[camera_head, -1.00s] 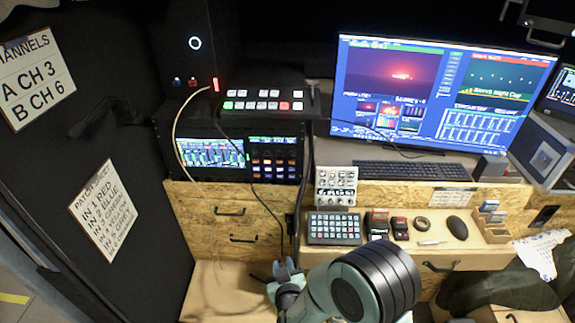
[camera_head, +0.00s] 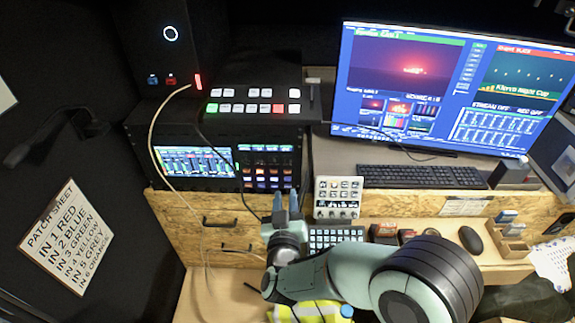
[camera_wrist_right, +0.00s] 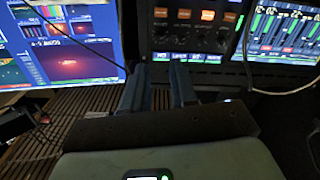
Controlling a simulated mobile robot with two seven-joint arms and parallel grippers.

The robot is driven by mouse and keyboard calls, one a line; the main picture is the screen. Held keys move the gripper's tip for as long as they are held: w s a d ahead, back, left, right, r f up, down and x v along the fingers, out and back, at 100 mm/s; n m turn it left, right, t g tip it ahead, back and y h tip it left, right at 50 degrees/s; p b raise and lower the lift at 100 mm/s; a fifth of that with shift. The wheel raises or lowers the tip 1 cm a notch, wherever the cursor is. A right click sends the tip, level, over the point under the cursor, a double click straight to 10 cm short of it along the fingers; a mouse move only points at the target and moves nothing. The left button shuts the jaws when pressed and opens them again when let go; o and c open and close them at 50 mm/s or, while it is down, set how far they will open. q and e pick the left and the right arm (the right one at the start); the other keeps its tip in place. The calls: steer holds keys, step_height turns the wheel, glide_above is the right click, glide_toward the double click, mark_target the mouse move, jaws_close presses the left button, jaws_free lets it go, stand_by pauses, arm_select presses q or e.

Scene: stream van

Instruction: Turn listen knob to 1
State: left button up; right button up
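The rack panel (camera_head: 267,167) with orange-lit windows is at the left of the desk in the head view. In the right wrist view this panel (camera_wrist_right: 192,33) shows small dark knobs under lit windows, and the picture appears inverted. A white box (camera_head: 338,197) with small knobs stands right of the rack. I cannot read which knob is the listen knob or where it points. My right gripper (camera_head: 285,198) is just below the rack panel, fingers upward, with a gap between them and nothing held. Its fingers (camera_wrist_right: 160,86) show in the wrist view, apart from the knobs. My left gripper is not in view.
A thin cable (camera_head: 153,140) hangs down left of the rack. A button switcher (camera_head: 252,107) sits on top of the rack. The monitor (camera_head: 445,90) and keyboard (camera_head: 420,176) are at the right. A keypad (camera_head: 335,234) lies partly behind my right arm.

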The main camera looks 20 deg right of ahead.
mark_target(287, 164)
steer(key=p+x, duration=0.1)
steer(key=x, duration=1)
steer(key=shift+w+d, duration=0.1)
steer(key=shift+w, duration=0.1)
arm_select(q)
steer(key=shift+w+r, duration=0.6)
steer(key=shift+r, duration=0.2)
arm_select(e)
jaws_close()
